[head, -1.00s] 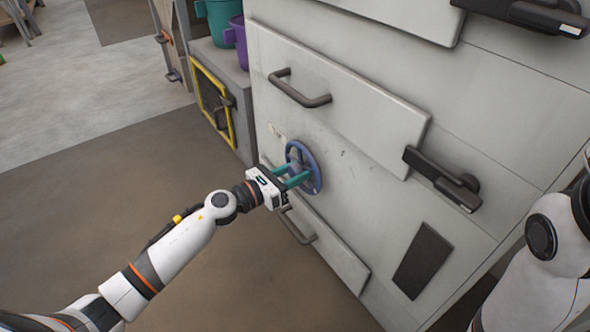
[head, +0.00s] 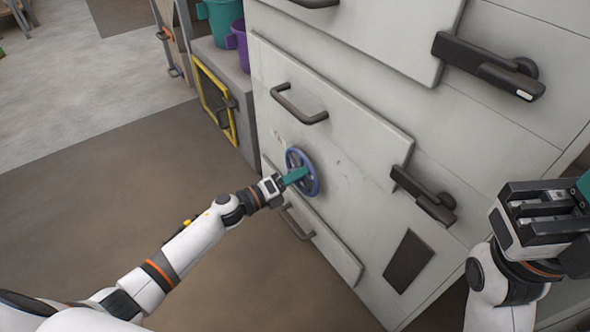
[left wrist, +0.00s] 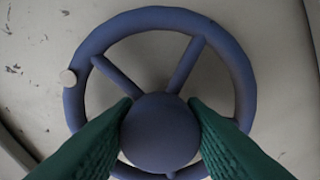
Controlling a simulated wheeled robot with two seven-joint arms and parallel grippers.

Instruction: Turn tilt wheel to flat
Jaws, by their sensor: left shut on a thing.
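The tilt wheel (head: 314,172) is a blue spoked handwheel on the pale machine front. My left gripper (head: 299,175) reaches it from the left and is shut on its hub. In the left wrist view, the round hub (left wrist: 160,134) sits between the two green fingers, one against each side. The lower rim is partly hidden by the fingers. My right gripper (head: 578,195) is at the right edge, away from the wheel, its fingers largely cut off.
A panel with a dark handle (head: 299,105) is above the wheel, and another handle (head: 297,223) is below. Dark latches (head: 425,194) stick out to the right. A yellow-framed door (head: 214,102) and teal and purple buckets (head: 238,42) are at the left. Floor before the machine is clear.

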